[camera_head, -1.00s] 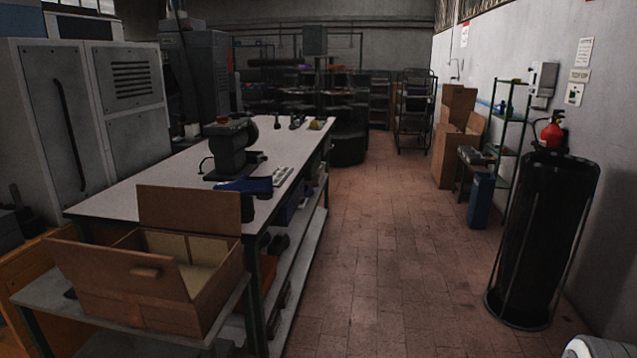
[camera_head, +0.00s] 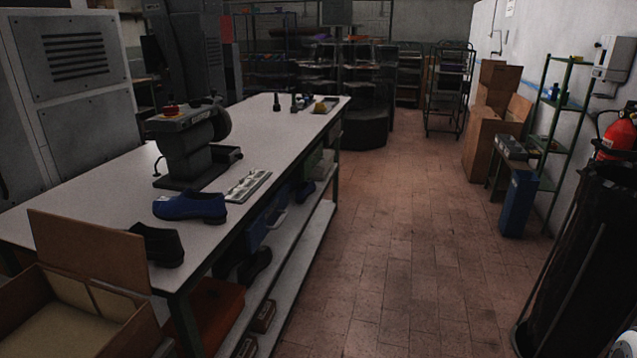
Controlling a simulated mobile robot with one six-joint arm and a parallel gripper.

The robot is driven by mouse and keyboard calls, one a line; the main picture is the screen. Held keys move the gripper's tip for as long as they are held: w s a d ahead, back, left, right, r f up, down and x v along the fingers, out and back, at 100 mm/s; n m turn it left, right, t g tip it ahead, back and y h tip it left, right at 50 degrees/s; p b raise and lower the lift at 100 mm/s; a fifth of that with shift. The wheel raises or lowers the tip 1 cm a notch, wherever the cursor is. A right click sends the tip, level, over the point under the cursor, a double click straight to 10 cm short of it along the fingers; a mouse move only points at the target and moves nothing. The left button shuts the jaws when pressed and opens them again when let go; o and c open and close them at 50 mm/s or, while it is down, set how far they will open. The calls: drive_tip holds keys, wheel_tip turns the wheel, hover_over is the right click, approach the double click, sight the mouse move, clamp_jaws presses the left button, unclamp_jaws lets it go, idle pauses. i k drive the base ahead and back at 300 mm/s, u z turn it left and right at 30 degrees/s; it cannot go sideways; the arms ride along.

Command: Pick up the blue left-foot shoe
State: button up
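A blue shoe (camera_head: 190,207) lies on the white workbench (camera_head: 110,215), close to its right edge, with its heel toward the right. I cannot tell from here whether it is a left-foot shoe. A black shoe (camera_head: 157,245) stands nearer to me, at the bench's front corner. Another blue shoe (camera_head: 304,194) sits on the shelf under the bench. My gripper is not in view.
A dark heel press (camera_head: 187,150) stands behind the blue shoe, beside a pale tray (camera_head: 248,185). An open cardboard box (camera_head: 90,318) is at the lower left. The tiled aisle (camera_head: 400,240) is clear; a blue bin (camera_head: 517,204) and fire extinguisher (camera_head: 618,138) stand right.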

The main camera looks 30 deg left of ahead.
sight(211, 208)
drive_tip(key=i, duration=1.95)
drive_tip(key=u, duration=3.4)
drive_tip(key=i, duration=1.5)
